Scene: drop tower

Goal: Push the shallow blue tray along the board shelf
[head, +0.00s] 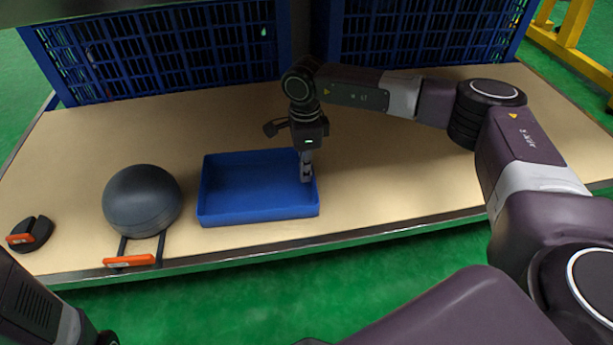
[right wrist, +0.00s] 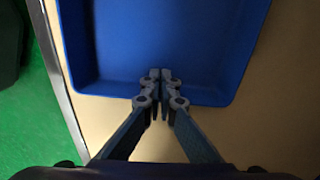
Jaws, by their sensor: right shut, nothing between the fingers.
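The shallow blue tray (head: 245,190) lies flat on the tan board shelf (head: 400,195), near its front edge, left of my right gripper. My right gripper (head: 306,177) is shut and empty, pointing down at the tray's right wall. In the right wrist view, the closed fingertips (right wrist: 160,75) overlap the wall of the tray (right wrist: 160,35) near the middle of that side. I cannot tell whether they touch it. My left gripper is not in view.
A dark grey dome (head: 142,198) with an orange-marked handle stands close left of the tray. A small black round object (head: 30,235) sits farther left. Blue crates (head: 160,50) line the back. The shelf's metal front edge (head: 400,222) borders green floor. Board right of the tray is clear.

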